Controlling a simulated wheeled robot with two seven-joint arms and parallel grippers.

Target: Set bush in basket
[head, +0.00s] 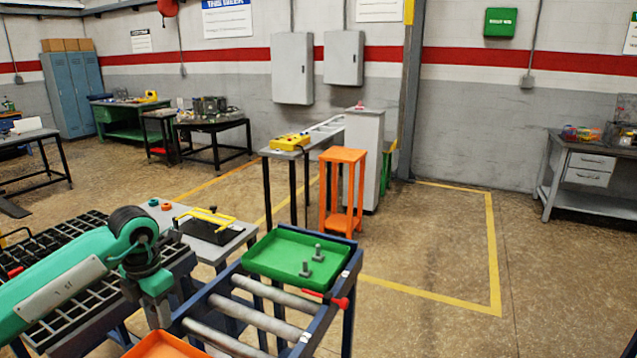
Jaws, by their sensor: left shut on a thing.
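A dark grid-like frame (66,318), which may be the basket, lies at the left, partly behind my left arm. My right gripper is not in view.
A green tray (262,263) with two bolts sits on the far end of the roller conveyor (252,314). A red-handled tool (338,301) lies beside it. An orange tray (165,346) is cut off at the bottom edge. Floor to the right is clear.

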